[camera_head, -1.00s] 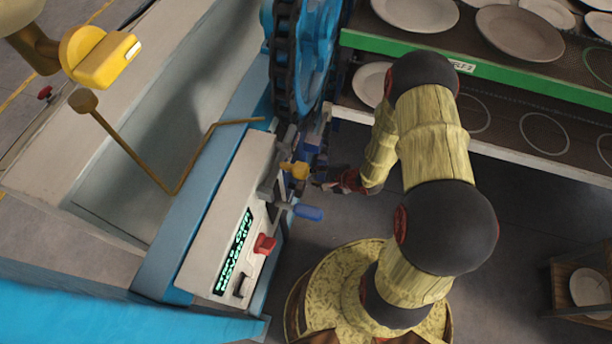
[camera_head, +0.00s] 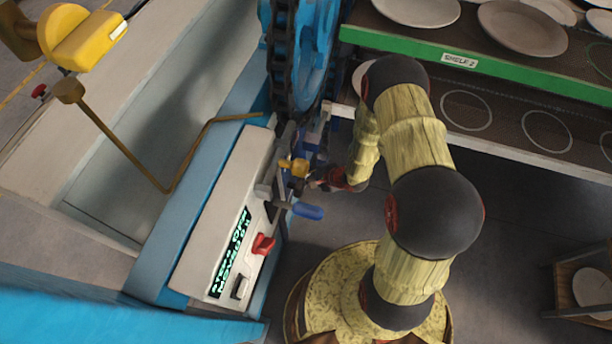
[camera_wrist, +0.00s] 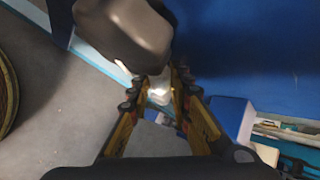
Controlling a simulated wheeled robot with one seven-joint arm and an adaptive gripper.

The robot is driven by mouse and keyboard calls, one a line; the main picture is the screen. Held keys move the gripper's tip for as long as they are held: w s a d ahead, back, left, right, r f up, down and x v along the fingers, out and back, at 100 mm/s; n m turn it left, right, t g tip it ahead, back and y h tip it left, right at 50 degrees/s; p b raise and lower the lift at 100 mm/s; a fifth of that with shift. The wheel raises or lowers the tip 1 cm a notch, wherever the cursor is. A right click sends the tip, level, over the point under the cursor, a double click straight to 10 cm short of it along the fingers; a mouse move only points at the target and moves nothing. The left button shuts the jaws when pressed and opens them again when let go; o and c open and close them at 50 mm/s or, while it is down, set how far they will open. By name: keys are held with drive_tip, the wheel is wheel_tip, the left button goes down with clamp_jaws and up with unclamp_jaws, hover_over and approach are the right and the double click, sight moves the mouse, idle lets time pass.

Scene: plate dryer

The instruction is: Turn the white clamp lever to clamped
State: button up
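In the head view my gripper (camera_head: 330,180) is at the side of the machine, just right of the yellow handle (camera_head: 299,167) and above the blue handle (camera_head: 308,211). In the wrist view its two yellow fingers (camera_wrist: 160,88) reach forward, with a gap between the tips. A small bright white piece (camera_wrist: 159,93), possibly the white clamp lever, shows in that gap. I cannot tell whether the fingers touch it. A grey-brown rounded block (camera_wrist: 125,35) hides part of the area above. The lever is not clearly visible in the head view.
A white control box (camera_head: 228,220) with a green display and a red switch (camera_head: 263,243) sits left of the handles. The blue chain wheel (camera_head: 310,60) is above. A green-edged shelf (camera_head: 480,70) with plates stands right. A blue surface (camera_wrist: 250,45) fills the wrist view's upper right.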

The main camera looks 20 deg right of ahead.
clamp_jaws()
idle(0.5)
drive_tip(key=g+p, duration=0.1)
drive_tip(key=p, duration=0.1)
drive_tip(key=w+d+r+m+g+y+p, duration=0.1)
drive_tip(key=p, duration=0.1)
drive_tip(key=shift+w+r, duration=0.15)
drive_tip(key=shift+r, duration=0.1)
drive_tip(key=shift+w+d+r+m+g+y+p, duration=0.1)
drive_tip(key=shift+w+d+m+g+y+p, duration=0.35)
drive_tip(key=shift+w+g+y+p, duration=0.35)
drive_tip(key=shift+w+d+r+m+g+y+p, duration=0.1)
drive_tip(key=shift+w+d+m+g+y+p, duration=0.35)
drive_tip(key=shift+g+p, duration=0.45)
drive_tip(key=shift+w+d, duration=0.1)
drive_tip(key=shift+o, duration=1.8)
unclamp_jaws()
